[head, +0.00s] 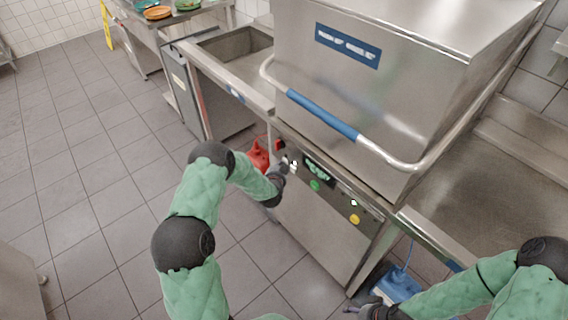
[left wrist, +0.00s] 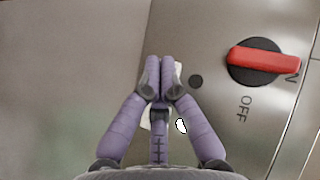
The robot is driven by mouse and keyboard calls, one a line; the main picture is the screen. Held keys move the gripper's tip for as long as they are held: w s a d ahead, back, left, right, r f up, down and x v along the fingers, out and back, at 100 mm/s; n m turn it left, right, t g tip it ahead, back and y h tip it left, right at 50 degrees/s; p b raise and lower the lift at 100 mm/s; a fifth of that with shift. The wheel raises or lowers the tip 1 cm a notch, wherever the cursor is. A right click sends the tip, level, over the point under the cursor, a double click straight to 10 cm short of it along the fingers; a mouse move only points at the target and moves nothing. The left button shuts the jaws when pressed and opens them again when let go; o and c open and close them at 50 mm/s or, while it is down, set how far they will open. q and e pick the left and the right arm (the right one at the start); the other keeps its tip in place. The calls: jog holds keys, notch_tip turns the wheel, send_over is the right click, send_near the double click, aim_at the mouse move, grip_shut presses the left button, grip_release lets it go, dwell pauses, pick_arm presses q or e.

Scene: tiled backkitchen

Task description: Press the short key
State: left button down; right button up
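The control panel (head: 335,192) is on the front of the steel dishwasher, under its hood. It has a dark display (head: 319,168), a green button (head: 315,185), a small white key (head: 353,202) and a yellow button (head: 354,219). I cannot tell which key is the short one. My left gripper (head: 287,164) is at the panel's left end, left of the display. In the left wrist view its fingertips (left wrist: 166,65) are together and empty, over a whitish patch they partly hide. I cannot tell whether they touch the panel. My right gripper (head: 352,309) is low, at the bottom edge.
A red rotary knob (left wrist: 255,60) marked OFF and a dark round spot (left wrist: 195,81) lie right of the left fingertips. The blue hood handle (head: 322,113) juts out above the panel. A red container (head: 258,155) and a blue one (head: 399,284) stand low nearby. Floor at left is clear.

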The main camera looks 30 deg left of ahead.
pick_arm(q)
jog(key=shift+w+d, duration=0.1)
jog(key=shift+w, duration=0.1)
dwell(0.3)
dwell(0.3)
jog(key=shift+s+a, duration=0.3)
jog(key=shift+s, duration=0.5)
jog(key=shift+s+a+p, duration=0.1)
jog(key=shift+s+a, duration=0.2)
jog(key=shift+s, duration=0.45)
jog(key=shift+s+a+p, duration=0.1)
jog(key=shift+s+a, duration=0.25)
jog(key=shift+s, duration=0.45)
jog(key=shift+s+a+p, duration=0.1)
jog(key=shift+s+a, duration=0.2)
jog(key=shift+s, duration=0.45)
